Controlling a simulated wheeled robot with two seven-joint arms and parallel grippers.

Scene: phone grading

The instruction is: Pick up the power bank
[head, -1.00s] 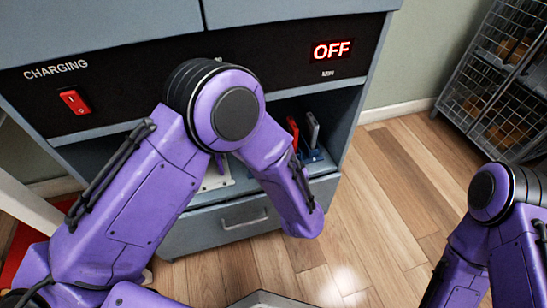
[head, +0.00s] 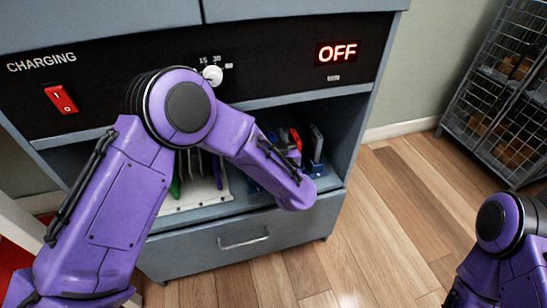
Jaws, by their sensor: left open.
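No power bank can be made out for certain. Upright slim items stand in the open bay of the charging cabinet: a red one (head: 296,140) and a grey one (head: 317,143) in blue holders at the right. Green, pale and purple slim items (head: 217,172) stand in a white rack (head: 200,198) further left, partly behind my left arm. My left arm crosses in front of the bay, with its far end (head: 297,190) by the bay's right front edge. Its fingers are largely hidden by the arm. My right arm shows at the lower right, its gripper out of frame.
The cabinet has a red switch (head: 61,99), a white dial (head: 212,75) and a lit OFF display (head: 337,53) above the bay. A closed drawer (head: 240,228) with a handle is below. A wire cage rack (head: 500,100) stands at the right. Wood floor between is clear.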

